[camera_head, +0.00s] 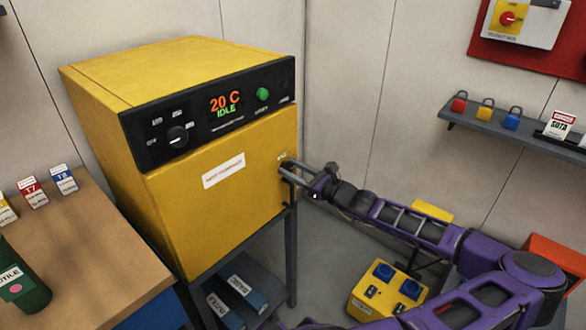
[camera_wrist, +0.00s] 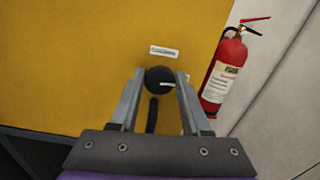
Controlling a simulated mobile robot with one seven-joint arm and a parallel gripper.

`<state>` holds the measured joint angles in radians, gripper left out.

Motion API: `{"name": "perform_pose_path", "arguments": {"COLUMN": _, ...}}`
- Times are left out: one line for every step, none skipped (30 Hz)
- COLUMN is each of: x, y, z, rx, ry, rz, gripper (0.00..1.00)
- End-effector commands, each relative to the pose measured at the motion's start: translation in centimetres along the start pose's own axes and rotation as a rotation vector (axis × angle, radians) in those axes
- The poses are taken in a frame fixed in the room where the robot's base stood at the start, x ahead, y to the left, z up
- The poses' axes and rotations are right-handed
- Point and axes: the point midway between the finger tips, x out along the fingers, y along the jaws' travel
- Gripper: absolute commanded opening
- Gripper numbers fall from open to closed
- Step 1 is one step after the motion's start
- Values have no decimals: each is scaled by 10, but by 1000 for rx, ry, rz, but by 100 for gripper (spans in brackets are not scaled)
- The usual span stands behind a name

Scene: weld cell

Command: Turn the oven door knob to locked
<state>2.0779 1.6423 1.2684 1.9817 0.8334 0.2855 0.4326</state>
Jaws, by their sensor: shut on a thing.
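The yellow oven (camera_head: 215,215) stands on a dark stand, and its front door looks shut. The round black door knob (camera_wrist: 160,79) is on the door's right side, below a small white label (camera_wrist: 164,52) too small to read. A white pointer line on the knob points to the right in the wrist view. My gripper (camera_wrist: 160,75) is shut on the knob, one finger on each side. In the head view my gripper (camera_head: 292,172) reaches the door from the right and mostly hides the knob.
The oven panel reads "20 C IDLE" (camera_head: 225,103). A red fire extinguisher (camera_wrist: 225,75) is close to the right in the wrist view. A wooden bench (camera_head: 85,250) stands left, and a yellow box (camera_head: 380,292) is on the floor. A shelf (camera_head: 490,126) holds padlocks.

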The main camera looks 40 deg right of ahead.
Motion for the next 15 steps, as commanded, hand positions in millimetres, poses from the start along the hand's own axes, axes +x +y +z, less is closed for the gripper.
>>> {"name": "perform_pose_path", "arguments": {"x": 0, "y": 0, "z": 2, "rx": -29, "ry": -1, "rz": 0, "gripper": 0}}
{"name": "perform_pose_path", "arguments": {"x": 0, "y": 0, "z": 2, "rx": -51, "ry": -1, "rz": 0, "gripper": 0}}
{"name": "perform_pose_path", "arguments": {"x": 0, "y": 0, "z": 2, "rx": -80, "ry": -1, "rz": 0, "gripper": 0}}
{"name": "perform_pose_path", "arguments": {"x": 0, "y": 1, "z": 2, "rx": -103, "ry": -1, "rz": 0, "gripper": 0}}
{"name": "perform_pose_path", "arguments": {"x": 0, "y": 1, "z": 2, "rx": -129, "ry": -1, "rz": 0, "gripper": 0}}
{"name": "perform_pose_path", "arguments": {"x": 0, "y": 1, "z": 2, "rx": -165, "ry": -1, "rz": 0, "gripper": 0}}
{"name": "perform_pose_path", "arguments": {"x": 0, "y": 1, "z": 2, "rx": -191, "ry": -1, "rz": 0, "gripper": 0}}
{"name": "perform_pose_path", "arguments": {"x": 0, "y": 1, "z": 2, "rx": -220, "ry": -1, "rz": 0, "gripper": 0}}
{"name": "perform_pose_path", "arguments": {"x": 0, "y": 1, "z": 2, "rx": -259, "ry": -1, "rz": 1, "gripper": 0}}
{"name": "perform_pose_path", "arguments": {"x": 0, "y": 1, "z": 2, "rx": -287, "ry": -2, "rz": 0, "gripper": 0}}
{"name": "perform_pose_path", "arguments": {"x": 0, "y": 2, "z": 1, "rx": -315, "ry": -2, "rz": 0, "gripper": 0}}
{"name": "perform_pose_path", "arguments": {"x": 0, "y": 2, "z": 1, "rx": -354, "ry": -2, "rz": 1, "gripper": 0}}
{"name": "perform_pose_path", "arguments": {"x": 0, "y": 2, "z": 1, "rx": -383, "ry": -3, "rz": 0, "gripper": 0}}
{"name": "perform_pose_path", "arguments": {"x": 0, "y": 2, "z": 1, "rx": -412, "ry": -3, "rz": 1, "gripper": 0}}
{"name": "perform_pose_path", "arguments": {"x": 0, "y": 2, "z": 1, "rx": -450, "ry": -3, "rz": 1, "gripper": 0}}
